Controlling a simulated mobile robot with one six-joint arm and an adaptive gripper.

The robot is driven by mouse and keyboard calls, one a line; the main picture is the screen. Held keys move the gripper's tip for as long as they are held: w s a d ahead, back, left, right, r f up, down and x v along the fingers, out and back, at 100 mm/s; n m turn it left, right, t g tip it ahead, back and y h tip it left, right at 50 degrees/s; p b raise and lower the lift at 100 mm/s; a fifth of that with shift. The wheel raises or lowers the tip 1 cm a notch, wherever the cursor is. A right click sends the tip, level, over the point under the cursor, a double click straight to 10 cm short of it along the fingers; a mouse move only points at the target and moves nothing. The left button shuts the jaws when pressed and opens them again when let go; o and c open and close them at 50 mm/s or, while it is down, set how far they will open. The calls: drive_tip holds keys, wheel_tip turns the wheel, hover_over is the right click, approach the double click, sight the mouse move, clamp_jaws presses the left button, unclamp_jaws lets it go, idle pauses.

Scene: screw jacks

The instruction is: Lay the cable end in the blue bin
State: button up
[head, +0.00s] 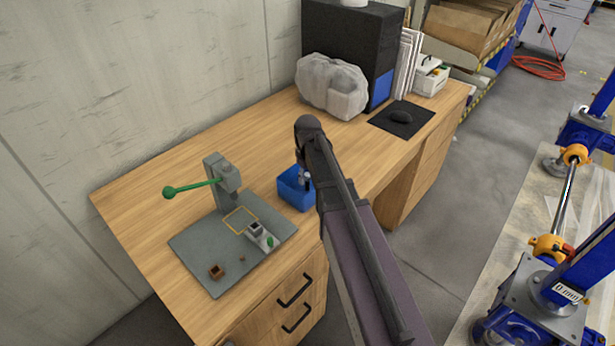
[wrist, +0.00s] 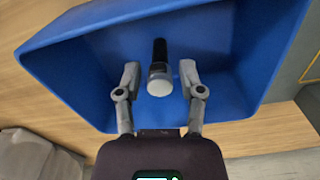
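The blue bin (head: 296,196) stands on the wooden bench, right of the grey base plate, and is partly hidden by my arm in the head view. In the wrist view the bin (wrist: 75,65) fills most of the picture. The cable end (wrist: 160,72), a black piece with a grey, pale-tipped body, shows inside the bin's outline. My gripper (wrist: 159,78) is over the bin with its two fingers apart, one on each side of the cable end. A gap shows between each finger and the cable end. Whether it touches the bin floor is unclear.
A press with a green lever (head: 222,180) stands on a grey plate (head: 205,262) with small parts. A plastic-wrapped bundle (head: 332,88), a black cabinet (head: 350,45) and a dark mat (head: 402,117) are further back.

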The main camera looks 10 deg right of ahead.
sight(307, 174)
drive_tip(key=shift+r, duration=0.1)
idle(0.4)
wheel_tip(307, 174, up, 12)
drive_tip(key=p, duration=1.2)
idle(0.7)
drive_tip(key=s+m, duration=0.5)
drive_tip(key=s, duration=1.1)
drive_tip(key=shift+s+d, duration=0.35)
drive_tip(key=shift+s, duration=0.05)
idle(0.3)
